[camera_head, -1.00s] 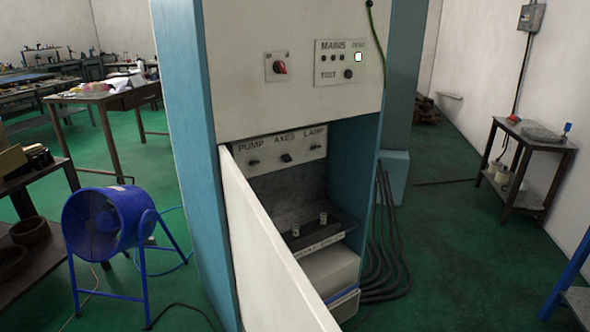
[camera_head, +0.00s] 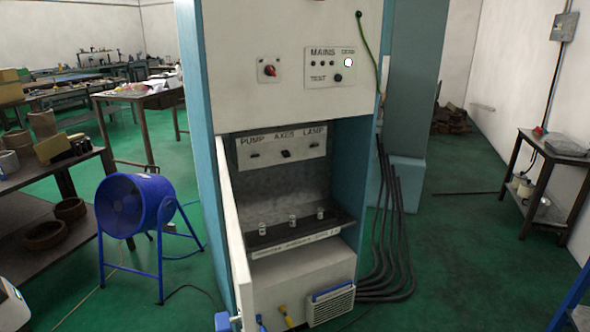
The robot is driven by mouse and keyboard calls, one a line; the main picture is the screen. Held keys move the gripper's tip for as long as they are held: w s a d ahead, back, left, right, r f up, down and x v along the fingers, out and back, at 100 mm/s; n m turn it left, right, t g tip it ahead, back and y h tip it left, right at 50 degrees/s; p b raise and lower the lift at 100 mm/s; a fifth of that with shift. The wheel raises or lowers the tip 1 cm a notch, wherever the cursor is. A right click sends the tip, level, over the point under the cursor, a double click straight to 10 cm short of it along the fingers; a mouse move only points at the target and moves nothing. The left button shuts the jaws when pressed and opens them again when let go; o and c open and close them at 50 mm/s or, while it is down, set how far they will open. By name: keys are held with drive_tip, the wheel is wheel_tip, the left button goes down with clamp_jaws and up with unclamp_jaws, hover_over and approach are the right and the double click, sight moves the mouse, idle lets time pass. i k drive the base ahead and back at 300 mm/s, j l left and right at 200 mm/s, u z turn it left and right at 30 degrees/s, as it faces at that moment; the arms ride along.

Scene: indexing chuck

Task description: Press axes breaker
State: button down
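The axes breaker (camera_head: 286,154) is a small dark switch in the middle of a pale panel (camera_head: 262,149) inside the open lower bay of the cabinet (camera_head: 281,98). The label AXES stands above it. The pump breaker (camera_head: 254,155) is on its left and the lamp breaker (camera_head: 315,145) on its right. Whether each lever is up or down is too small to tell. My gripper is not in view.
The cabinet door (camera_head: 236,235) stands open on the bay's left side. A shelf (camera_head: 295,238) with three small metal posts lies below the breakers. A blue fan (camera_head: 132,207) stands left on the green floor; thick black cables (camera_head: 392,230) hang right.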

sight(286, 154)
drive_tip(key=l+u, duration=0.2)
drive_tip(key=l, duration=0.8)
drive_tip(key=i+l, duration=0.1)
drive_tip(key=l, duration=0.25)
drive_tip(key=i+l+u, duration=0.15)
drive_tip(key=l, duration=0.5)
drive_tip(key=i+l+u, duration=0.25)
drive_tip(key=i+l, duration=0.65)
drive_tip(key=i, duration=0.25)
drive_tip(key=i+l, duration=0.1)
drive_tip(key=i, duration=0.25)
drive_tip(key=i+j, duration=0.1)
drive_tip(key=i, duration=0.4)
drive_tip(key=u, duration=0.05)
